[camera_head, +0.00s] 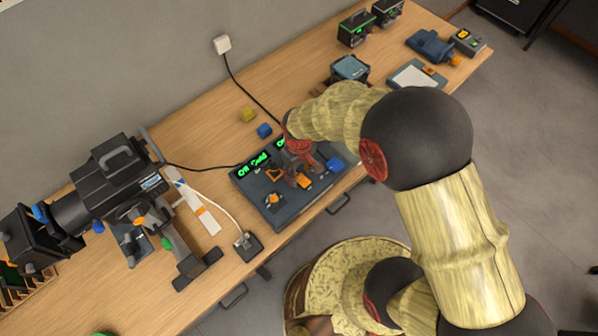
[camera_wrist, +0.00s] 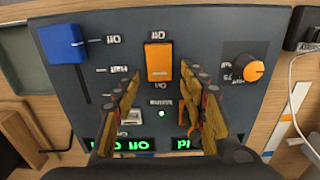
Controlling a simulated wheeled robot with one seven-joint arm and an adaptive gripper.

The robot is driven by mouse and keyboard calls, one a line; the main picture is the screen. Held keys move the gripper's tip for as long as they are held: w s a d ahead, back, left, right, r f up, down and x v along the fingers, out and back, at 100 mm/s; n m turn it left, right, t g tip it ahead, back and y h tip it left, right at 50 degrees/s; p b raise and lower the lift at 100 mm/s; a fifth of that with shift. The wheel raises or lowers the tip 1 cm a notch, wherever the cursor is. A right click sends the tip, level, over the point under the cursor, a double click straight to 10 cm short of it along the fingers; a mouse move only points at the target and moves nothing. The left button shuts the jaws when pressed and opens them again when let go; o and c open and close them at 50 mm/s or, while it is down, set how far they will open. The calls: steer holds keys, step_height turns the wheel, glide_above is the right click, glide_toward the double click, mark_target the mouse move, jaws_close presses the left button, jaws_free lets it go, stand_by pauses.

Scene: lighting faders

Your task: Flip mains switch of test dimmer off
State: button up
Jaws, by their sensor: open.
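The test dimmer is a dark blue-grey box (camera_head: 277,217) on the bench, and its face (camera_wrist: 205,55) fills the wrist view. Its orange rocker switch (camera_wrist: 159,62) sits in the middle, with white lettering above and below; which way it is tipped I cannot tell. In the head view an orange part, probably this switch (camera_head: 304,183), shows beside my gripper (camera_head: 297,172). In the wrist view my gripper (camera_wrist: 163,92) is open and empty. Its fingers stand on either side of the space just below the switch, apparently not touching it.
The face also bears a blue fader cap (camera_wrist: 62,42), an orange knob (camera_wrist: 254,70), a small green light (camera_wrist: 161,113) and lit green displays (camera_wrist: 125,144). A black stage lamp (camera_head: 115,175) stands left of the dimmer.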

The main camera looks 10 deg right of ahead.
steer(key=shift+c, duration=0.7)
jaws_close()
steer(key=shift+s, duration=0.1)
steer(key=shift+s+d+t+y+b, duration=0.1)
steer(key=shift+d+t+y+b, duration=0.05)
steer(key=shift+t+y+b, duration=0.4)
steer(key=shift+s+r+t+y+b, duration=0.15)
steer(key=shift+t+y+b, duration=0.1)
steer(key=shift+t+b, duration=0.6)
steer(key=shift+o, duration=0.7)
jaws_free()
